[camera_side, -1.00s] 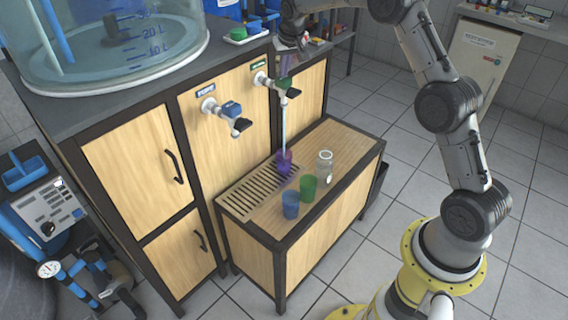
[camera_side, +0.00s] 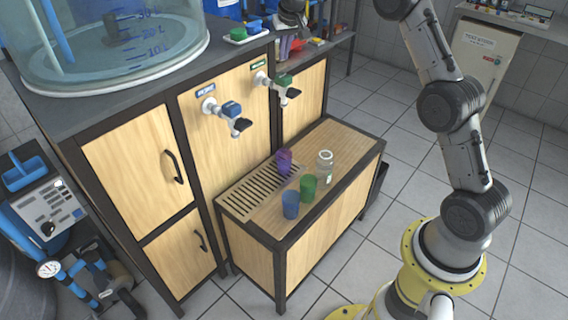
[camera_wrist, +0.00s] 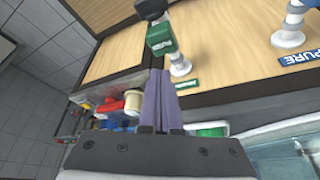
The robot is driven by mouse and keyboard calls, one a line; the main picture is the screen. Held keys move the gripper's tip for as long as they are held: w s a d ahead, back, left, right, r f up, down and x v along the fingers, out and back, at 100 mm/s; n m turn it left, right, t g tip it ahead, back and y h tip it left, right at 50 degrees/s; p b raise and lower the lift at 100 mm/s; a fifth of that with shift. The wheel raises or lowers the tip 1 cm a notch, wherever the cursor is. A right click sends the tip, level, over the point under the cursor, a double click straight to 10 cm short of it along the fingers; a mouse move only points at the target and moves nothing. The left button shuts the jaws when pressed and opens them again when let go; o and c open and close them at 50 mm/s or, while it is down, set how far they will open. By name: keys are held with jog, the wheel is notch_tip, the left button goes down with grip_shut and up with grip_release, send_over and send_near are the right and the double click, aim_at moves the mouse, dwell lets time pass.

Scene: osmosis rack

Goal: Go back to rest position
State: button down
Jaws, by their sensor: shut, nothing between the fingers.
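My gripper (camera_wrist: 160,76) shows in the wrist view with its two purple-grey fingers together and nothing between them. In the side view the wrist end (camera_side: 291,14) is at the top, behind and above the green-handled tap (camera_side: 284,80); the fingertips are hard to make out there. The green tap also shows in the wrist view (camera_wrist: 161,38), just beyond the fingertips. A purple cup (camera_side: 284,163) stands upright below that tap at the slatted drain grid. No water stream shows from the tap.
A blue-handled tap (camera_side: 231,109) is on the cabinet front. A green cup (camera_side: 308,188), a blue cup (camera_side: 290,205) and a clear jar (camera_side: 324,164) stand on the low wooden bench (camera_side: 345,140). A large water tank (camera_side: 110,50) stands on the counter at left.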

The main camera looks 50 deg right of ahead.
jog(key=shift+r, duration=0.2)
jog(key=shift+a+r, duration=0.15)
jog(key=shift+a, duration=0.05)
jog(key=s+a+r+t, duration=0.1)
jog(key=s+a+r, duration=0.15)
jog(key=r, duration=0.35)
jog(key=s+a+r+t, duration=0.1)
jog(key=s+a+r, duration=0.15)
jog(key=r, duration=0.35)
jog(key=s+a+r+n+t, duration=0.1)
jog(key=s+a+r, duration=0.25)
jog(key=s, duration=0.35)
jog(key=s+a+r+n, duration=0.1)
jog(key=s+a+r, duration=0.25)
jog(key=s, duration=0.25)
jog(key=s+a+f+n+y, duration=0.1)
jog(key=s+a+f, duration=0.1)
jog(key=s, duration=0.5)
jog(key=s+a+f+n+y, duration=0.1)
jog(key=s+a+f, duration=0.2)
jog(key=s, duration=0.5)
jog(key=s+a+f+n+g, duration=0.1)
jog(key=s+f+n, duration=0.1)
jog(key=s+f, duration=0.8)
jog(key=shift+a+f, duration=0.2)
jog(key=shift+f, duration=0.4)
